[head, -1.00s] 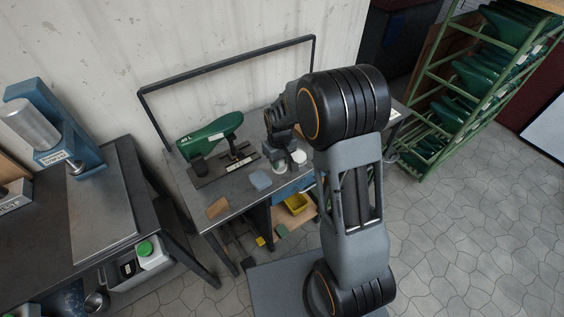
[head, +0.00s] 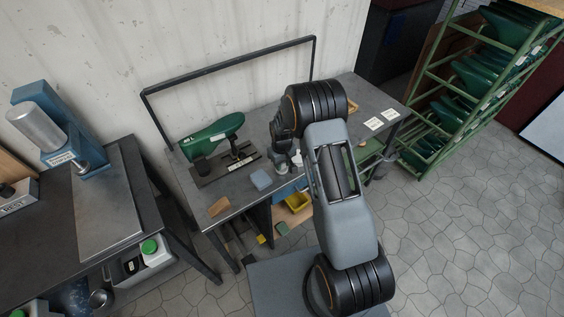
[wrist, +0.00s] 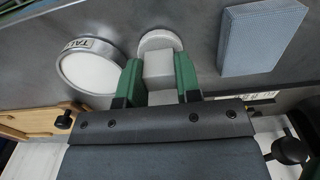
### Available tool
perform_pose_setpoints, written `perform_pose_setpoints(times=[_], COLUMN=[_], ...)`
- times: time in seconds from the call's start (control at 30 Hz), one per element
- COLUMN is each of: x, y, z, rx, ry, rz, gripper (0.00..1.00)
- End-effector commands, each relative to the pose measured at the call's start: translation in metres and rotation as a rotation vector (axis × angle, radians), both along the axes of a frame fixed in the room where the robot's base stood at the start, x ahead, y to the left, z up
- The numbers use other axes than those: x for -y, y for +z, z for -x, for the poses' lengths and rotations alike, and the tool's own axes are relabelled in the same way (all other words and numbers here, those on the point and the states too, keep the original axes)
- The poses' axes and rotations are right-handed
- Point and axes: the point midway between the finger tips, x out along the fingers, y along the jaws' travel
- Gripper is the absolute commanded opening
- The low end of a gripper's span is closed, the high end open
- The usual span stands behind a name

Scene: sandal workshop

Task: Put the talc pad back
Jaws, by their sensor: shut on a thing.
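The talc pad (wrist: 160,41), a white round pad with a pale block-shaped grip, is between the two green fingers of my gripper (wrist: 158,70) in the wrist view. My gripper is shut on the block. The round tin labelled TALC (wrist: 90,68), with a white inside, stands just left of the pad in the wrist view. The pad is beside the tin, not over its opening. I cannot tell whether the pad touches the bench or hangs just above it. In the head view my arm largely hides the gripper.
A blue-grey block (wrist: 259,37) lies right of the pad in the wrist view; it also shows on the bench in the head view (head: 261,180). A green last (head: 211,137) lies on a dark stand at the bench's left. The bench's right has pale cards (head: 375,123).

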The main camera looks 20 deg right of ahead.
Motion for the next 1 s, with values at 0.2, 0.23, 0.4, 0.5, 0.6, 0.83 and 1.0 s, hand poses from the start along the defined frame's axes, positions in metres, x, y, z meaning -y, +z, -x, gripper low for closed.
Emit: perform_pose_setpoints(times=[0.2,0.23,0.4,0.5,0.6,0.83,1.0], x=[0.000,0.000,0.000,0.000,0.000,0.000,0.000], y=[0.000,-0.001,-0.001,-0.001,-0.001,0.002,0.020], z=[0.000,0.000,0.000,0.000,0.000,0.000,-0.001], rx=[0.000,0.000,0.000,0.000,0.000,0.000,0.004], ry=[0.000,0.000,0.000,0.000,0.000,0.000,0.000], rz=[0.000,0.000,0.000,0.000,0.000,0.000,0.000], gripper=[0.12,0.12,0.43,0.52,0.57,0.57,0.57])
